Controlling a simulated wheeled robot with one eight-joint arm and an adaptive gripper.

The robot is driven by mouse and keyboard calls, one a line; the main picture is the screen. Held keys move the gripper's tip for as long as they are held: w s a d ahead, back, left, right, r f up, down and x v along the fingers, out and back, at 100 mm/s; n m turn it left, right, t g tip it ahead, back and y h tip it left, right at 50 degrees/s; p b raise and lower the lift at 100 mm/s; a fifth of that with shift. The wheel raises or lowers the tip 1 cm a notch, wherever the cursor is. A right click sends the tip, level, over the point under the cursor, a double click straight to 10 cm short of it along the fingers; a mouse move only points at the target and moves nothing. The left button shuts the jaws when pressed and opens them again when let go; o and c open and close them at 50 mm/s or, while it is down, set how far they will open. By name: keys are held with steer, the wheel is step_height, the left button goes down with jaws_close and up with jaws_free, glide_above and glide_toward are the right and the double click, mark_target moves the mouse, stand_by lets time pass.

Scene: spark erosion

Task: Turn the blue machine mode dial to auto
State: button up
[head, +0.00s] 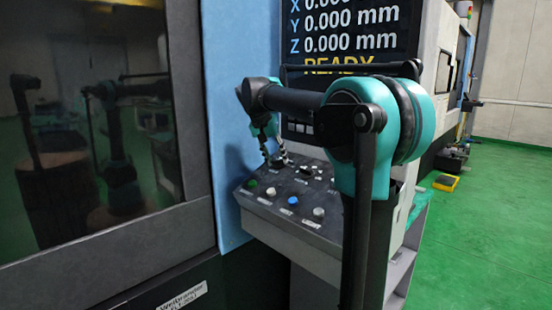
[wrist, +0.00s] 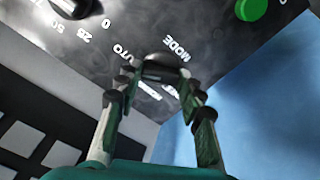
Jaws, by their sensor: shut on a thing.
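The mode dial (wrist: 163,62) is a small dark knob on the dark control panel (head: 262,205) of the blue machine. In the wrist view it sits beside the printed word MODE, with a partly covered label ending in UTO to its left. More labels below it are half hidden by the fingers. My gripper (wrist: 161,78) has its two fingertips closed on opposite sides of the dial. In the head view my gripper (head: 272,150) reaches down to the back left of the panel, and the dial cannot be made out there. Which label the dial points to cannot be told.
A green button (wrist: 252,8) is near the dial. A second dark knob (wrist: 75,6) has labels 0, 25 and 50. A blue button (head: 293,201) and white buttons line the panel's front. The screen (head: 345,30) stands above, and a blue wall (head: 232,110) rises close at left.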

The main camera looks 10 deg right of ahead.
steer(key=shift+m, duration=0.6)
steer(key=o, duration=1.2)
steer(key=shift+c, duration=0.2)
steer(key=v, duration=1.2)
